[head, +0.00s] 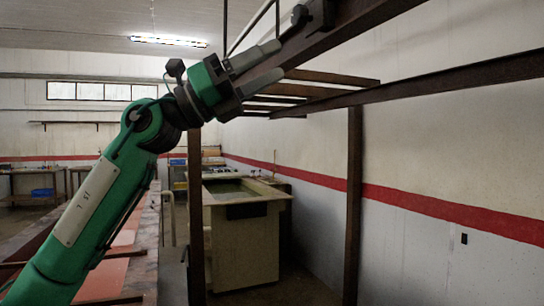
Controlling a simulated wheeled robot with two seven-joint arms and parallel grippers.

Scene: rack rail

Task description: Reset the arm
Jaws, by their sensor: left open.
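My left arm comes in from the lower left, green with dark joints. My left gripper (262,72) is raised near the top middle of the head view, its two grey fingers spread apart with nothing between them. The fingers point up and right towards a dark overhead rail (350,28). A small dark and grey fitting (314,14) sits on the rail just beyond the fingertips; a gap seems to separate them, but I cannot tell the depth. My right gripper is not in view.
A rusty rack frame has a second beam (450,82), a post (353,200) and several crossbars (320,78). A large beige tank (243,245) stands behind it. A long bench with reddish panels (115,285) runs along the lower left. Open floor lies right of the tank.

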